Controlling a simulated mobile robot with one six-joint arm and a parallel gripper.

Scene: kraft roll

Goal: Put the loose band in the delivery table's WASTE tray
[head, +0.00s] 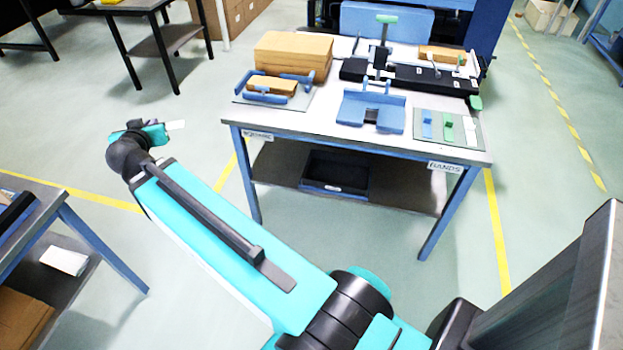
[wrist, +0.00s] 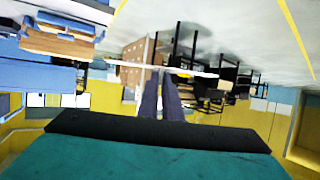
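My gripper (head: 160,129) is raised over open floor, left of the labelled table, at the end of my outstretched arm. A thin white strip, seemingly the loose band (head: 176,125), sticks out at its tip. In the wrist view the dark fingers (wrist: 160,76) are close together, and the white band (wrist: 195,73) lies crosswise at their tips, apparently gripped. No tray marked WASTE can be read in either view. I cannot tell for sure which table is the delivery table.
The table labelled BANDS (head: 478,158) carries cardboard stacks (head: 292,52), blue holders (head: 370,112) and a board of coloured bands (head: 447,127). A dark bin (head: 335,173) is on its shelf. Another table (head: 42,208) with a dark item stands at lower left. Floor between them is clear.

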